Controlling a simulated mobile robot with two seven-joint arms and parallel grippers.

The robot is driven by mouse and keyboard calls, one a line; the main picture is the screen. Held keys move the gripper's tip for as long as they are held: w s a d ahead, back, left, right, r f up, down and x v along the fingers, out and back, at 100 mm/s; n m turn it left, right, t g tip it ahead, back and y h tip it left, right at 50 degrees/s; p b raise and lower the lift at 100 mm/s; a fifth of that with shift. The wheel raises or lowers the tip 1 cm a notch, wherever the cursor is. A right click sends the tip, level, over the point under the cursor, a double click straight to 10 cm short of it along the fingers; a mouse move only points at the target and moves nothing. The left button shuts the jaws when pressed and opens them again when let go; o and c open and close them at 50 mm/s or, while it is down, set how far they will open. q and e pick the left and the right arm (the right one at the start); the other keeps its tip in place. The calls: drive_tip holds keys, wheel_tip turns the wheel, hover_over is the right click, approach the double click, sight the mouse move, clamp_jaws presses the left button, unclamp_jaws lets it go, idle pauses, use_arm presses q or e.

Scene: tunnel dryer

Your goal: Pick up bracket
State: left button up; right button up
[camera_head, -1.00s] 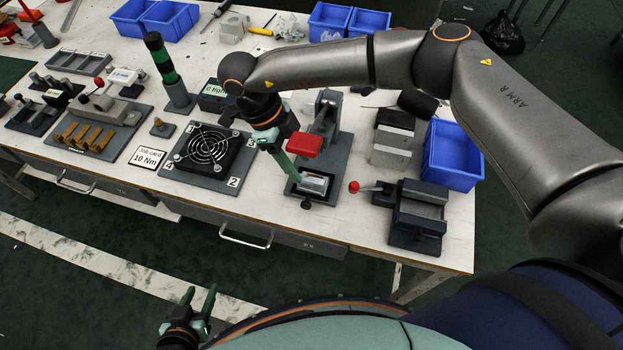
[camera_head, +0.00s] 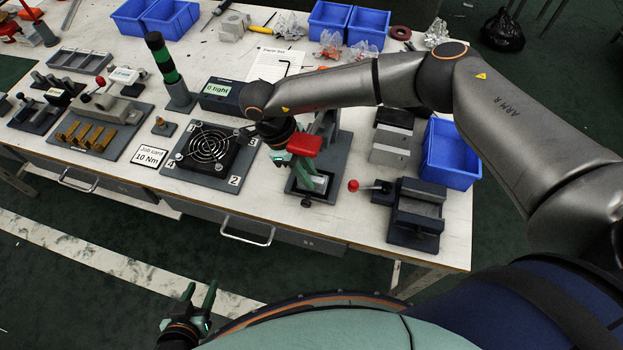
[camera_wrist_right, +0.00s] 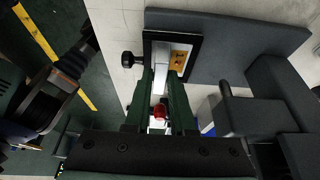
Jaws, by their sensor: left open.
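A silver metal piece, which looks like the bracket (camera_wrist_right: 160,68), sits in a dark-framed nest at the front of a grey fixture (camera_head: 331,140) with a red-handled clamp (camera_head: 304,145). In the head view my right gripper (camera_head: 303,178) reaches down to this nest and hides part of it. In the right wrist view its two dark green fingers (camera_wrist_right: 160,80) lie on either side of the silver piece. I cannot tell whether they touch it. My left gripper (camera_head: 200,300) is open and empty, in front of the bench and away from it.
A fan (camera_head: 205,147) on a grey plate stands left of the fixture. A vise-like fixture with a red-knobbed lever (camera_head: 414,215) and a blue bin (camera_head: 451,153) stand to the right. A job card (camera_head: 149,156) lies near the bench's front edge.

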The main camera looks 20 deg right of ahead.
clamp_jaws()
drive_tip(key=shift+r, duration=0.1)
idle(0.3)
